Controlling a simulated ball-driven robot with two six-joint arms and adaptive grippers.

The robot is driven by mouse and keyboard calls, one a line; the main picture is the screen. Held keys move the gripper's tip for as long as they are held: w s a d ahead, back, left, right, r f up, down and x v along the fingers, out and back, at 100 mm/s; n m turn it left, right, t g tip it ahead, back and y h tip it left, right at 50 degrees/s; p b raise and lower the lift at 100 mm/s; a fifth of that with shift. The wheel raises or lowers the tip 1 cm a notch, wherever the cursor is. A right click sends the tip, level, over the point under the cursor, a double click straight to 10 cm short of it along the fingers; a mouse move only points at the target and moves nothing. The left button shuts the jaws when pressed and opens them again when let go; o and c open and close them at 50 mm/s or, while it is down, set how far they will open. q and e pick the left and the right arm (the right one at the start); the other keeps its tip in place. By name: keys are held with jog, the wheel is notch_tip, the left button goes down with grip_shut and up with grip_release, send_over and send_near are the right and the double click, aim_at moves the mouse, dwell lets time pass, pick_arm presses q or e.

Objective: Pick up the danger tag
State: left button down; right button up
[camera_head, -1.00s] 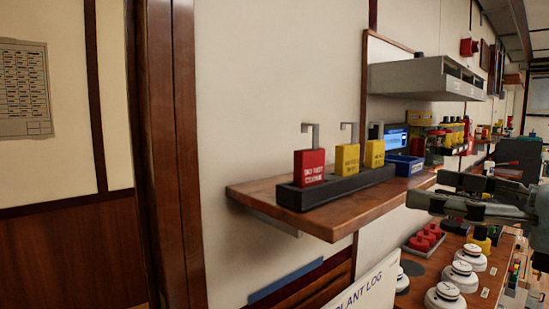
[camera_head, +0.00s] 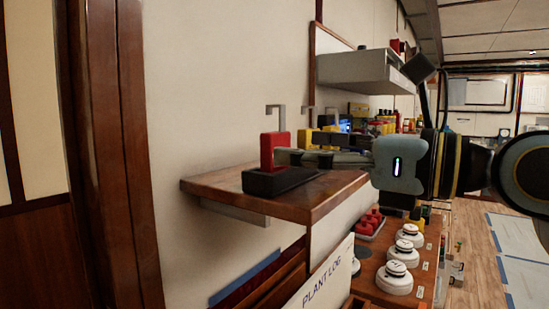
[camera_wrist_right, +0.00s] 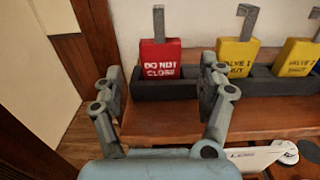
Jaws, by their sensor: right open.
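The danger tag is a red block with a grey hook on top (camera_head: 273,148), upright in a black holder (camera_head: 268,182) on a wooden shelf. In the right wrist view the red tag (camera_wrist_right: 160,58) reads "DO NOT CLOSE". My right gripper (camera_head: 288,156) is open and empty, level with the tag. In the right wrist view its fingers (camera_wrist_right: 160,78) appear to the left and right of the tag, on the near side; I cannot tell whether they touch it. My left gripper is not in view.
Two yellow valve tags stand in the same holder, right of the red one (camera_wrist_right: 238,55) (camera_wrist_right: 297,57). The wooden shelf (camera_head: 220,187) has a free front edge. A grey wall box (camera_head: 350,70) hangs above. White round knobs (camera_head: 395,278) sit on a lower panel.

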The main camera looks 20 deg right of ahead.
aim_at(275, 145)
jog(key=shift+w+a, duration=0.1)
jog(key=shift+w, duration=0.25)
jog(key=shift+p+x, duration=0.55)
jog(key=shift+x, duration=1.8)
jog(key=shift+a, duration=0.1)
jog(key=c, duration=1.3)
